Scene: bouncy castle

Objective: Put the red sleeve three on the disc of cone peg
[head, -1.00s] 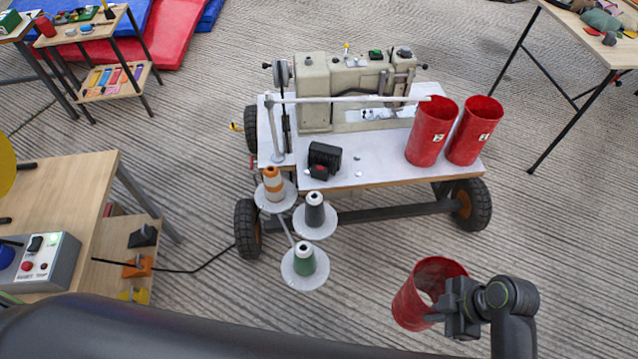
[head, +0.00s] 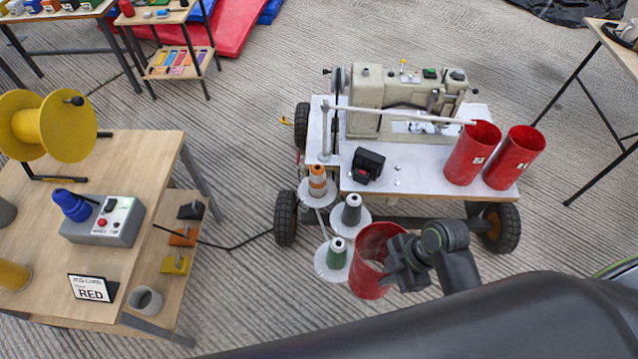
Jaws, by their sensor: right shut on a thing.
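My right gripper (head: 393,272) is shut on the wall of a red sleeve (head: 368,283), an open-topped tube held tilted; no label shows on it. The held sleeve overlaps the right side of the green cone's disc in the picture; I cannot tell whether they touch. Pale discs carry a green cone (head: 336,252), a grey cone (head: 352,210) and an orange cone (head: 317,181) at the cart's front left. Two more red sleeves, one left (head: 470,155) and one right (head: 515,158), stand on the cart with small white labels. My left gripper is out of view.
A sewing machine (head: 405,98) and a black box (head: 368,165) stand on the wheeled cart (head: 440,195). At left, a wooden table (head: 125,235) holds a yellow spool (head: 55,125), a grey button box (head: 105,222) and a RED sign (head: 92,289).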

